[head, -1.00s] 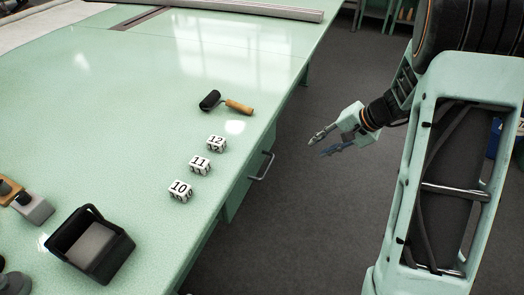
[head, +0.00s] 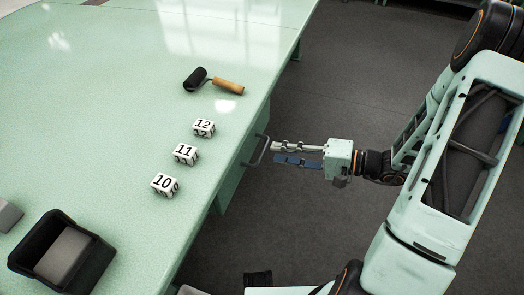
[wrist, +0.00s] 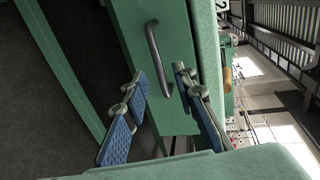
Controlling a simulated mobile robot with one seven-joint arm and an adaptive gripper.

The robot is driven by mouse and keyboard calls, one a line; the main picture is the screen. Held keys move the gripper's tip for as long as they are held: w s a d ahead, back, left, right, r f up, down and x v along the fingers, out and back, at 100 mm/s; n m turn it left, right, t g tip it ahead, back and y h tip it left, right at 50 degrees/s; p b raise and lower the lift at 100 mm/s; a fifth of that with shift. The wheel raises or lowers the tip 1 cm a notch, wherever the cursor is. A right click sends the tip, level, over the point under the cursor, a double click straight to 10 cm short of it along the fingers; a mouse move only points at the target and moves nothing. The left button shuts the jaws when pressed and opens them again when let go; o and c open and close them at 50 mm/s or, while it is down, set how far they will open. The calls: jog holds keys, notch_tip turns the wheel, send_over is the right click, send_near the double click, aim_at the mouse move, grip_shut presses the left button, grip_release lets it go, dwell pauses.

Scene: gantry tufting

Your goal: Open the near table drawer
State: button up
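The near table drawer has a green front (wrist: 178,35) with a metal bar handle (wrist: 157,58). In the head view the handle (head: 261,149) stands out from under the table's right edge. The drawer looks closed against the table. My gripper (head: 275,153) points left at the handle, with its fingertips close to it. In the wrist view my gripper (wrist: 159,76) is open, with one blue-padded finger on each side of the handle's lower part. The fingers are apart, and I cannot tell whether either touches the bar.
The green table (head: 110,125) carries number blocks (head: 185,154), a roller with a wooden grip (head: 228,87) and a black open bin (head: 25,240). The dark floor (head: 340,70) right of the table is clear around my arm.

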aim_at(262, 150)
jog(key=x, duration=0.6)
jog(key=shift+b, duration=0.3)
jog(key=shift+c, duration=0.4)
grip_shut()
